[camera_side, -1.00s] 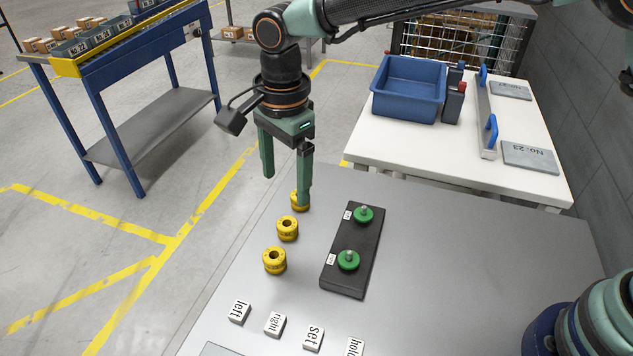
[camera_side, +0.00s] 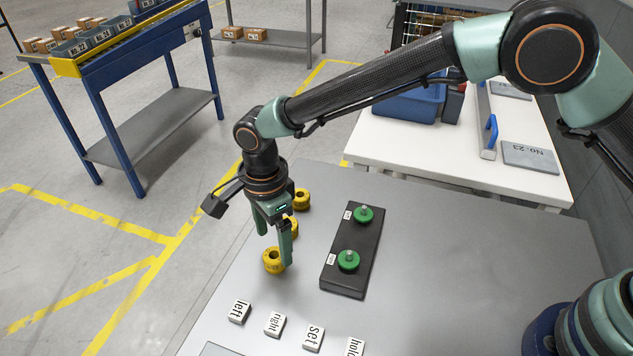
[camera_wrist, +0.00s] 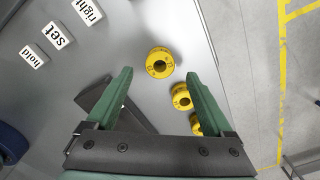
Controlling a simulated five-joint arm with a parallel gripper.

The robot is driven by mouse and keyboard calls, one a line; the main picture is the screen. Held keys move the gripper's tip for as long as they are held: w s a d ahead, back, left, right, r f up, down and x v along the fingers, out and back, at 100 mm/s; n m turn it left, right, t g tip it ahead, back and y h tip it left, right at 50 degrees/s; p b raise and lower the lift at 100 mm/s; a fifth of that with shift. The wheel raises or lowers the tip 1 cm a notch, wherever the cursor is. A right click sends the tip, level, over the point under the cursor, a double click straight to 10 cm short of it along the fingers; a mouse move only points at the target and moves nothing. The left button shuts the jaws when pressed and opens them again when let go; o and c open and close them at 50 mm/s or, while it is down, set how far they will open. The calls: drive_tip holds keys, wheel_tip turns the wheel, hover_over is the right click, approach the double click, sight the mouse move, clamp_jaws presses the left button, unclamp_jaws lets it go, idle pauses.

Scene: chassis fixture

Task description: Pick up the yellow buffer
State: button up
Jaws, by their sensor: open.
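Three yellow buffers, round with a hole in the top, stand in a row on the grey table. The nearest yellow buffer (camera_side: 273,260) is at my gripper's fingertips, and the middle yellow buffer (camera_side: 293,228) is partly hidden behind a finger. The farthest yellow buffer (camera_side: 301,199) is beside my wrist. My gripper (camera_side: 274,248) is open and points down. In the wrist view, the nearest buffer (camera_wrist: 160,62) lies ahead, between and just beyond the open fingers (camera_wrist: 160,78). The middle buffer (camera_wrist: 181,97) and the farthest buffer (camera_wrist: 196,124) sit by the right finger, partly covered.
A dark block (camera_side: 342,274) with two green round parts (camera_side: 348,260) stands right of the buffers. White labelled tiles (camera_side: 275,324) lie along the table front. A white table with a blue bin (camera_side: 408,107) stands behind. The grey table's right side (camera_side: 480,270) is clear.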

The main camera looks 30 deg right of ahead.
sight(274, 249)
wheel_tip(274, 249, down, 3)
drive_tip(key=shift+s+f, duration=0.1)
drive_tip(key=shift+f, duration=0.05)
clamp_jaws()
